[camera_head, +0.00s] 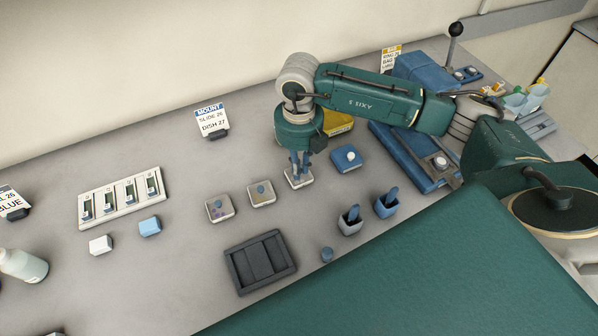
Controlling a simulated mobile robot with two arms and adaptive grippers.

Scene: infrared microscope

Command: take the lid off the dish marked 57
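Three small pale square dishes stand in a slanted row on the grey bench: a left one (220,209), a middle one (261,194) and a right one (298,181). The left and middle ones each show a small knob on top. No number can be read on any of them. My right gripper (299,168) points straight down over the right dish, its fingertips at the dish's top. The fingers hide that dish's top, so I cannot tell whether they are closed on a knob. My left gripper is out of view.
A blue block with a white knob (346,157) is right of my gripper. Two cups (350,222) (386,206), a dark tray (260,263) and a slide rack (121,198) stand nearby. A card (211,120) reads MOUNT. Bench left of the dishes is partly clear.

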